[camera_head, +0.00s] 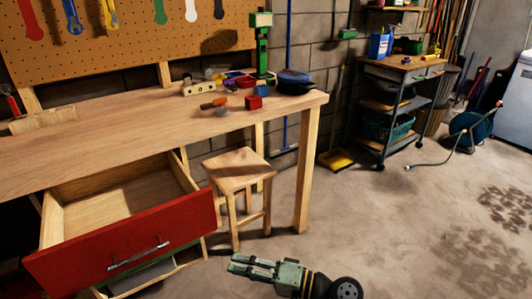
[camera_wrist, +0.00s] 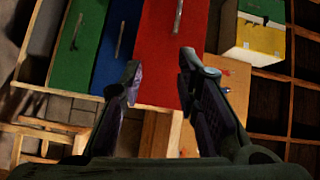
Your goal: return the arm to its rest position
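My gripper (camera_head: 236,265) is low over the concrete floor, right of the open red-fronted drawer (camera_head: 128,243) and in front of the wooden stool (camera_head: 236,172). It points left in the head view. In the wrist view my gripper (camera_wrist: 160,72) has its two fingers spread, with nothing between them. Beyond the fingers is a red drawer front (camera_wrist: 164,50) with a metal handle. The pulled-out drawer looks empty in the head view. Most of my arm is outside the head view.
A wheeled cart (camera_head: 398,105) stands at the back. A hose (camera_head: 450,150) lies by it. The floor (camera_head: 410,230) at right is clear.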

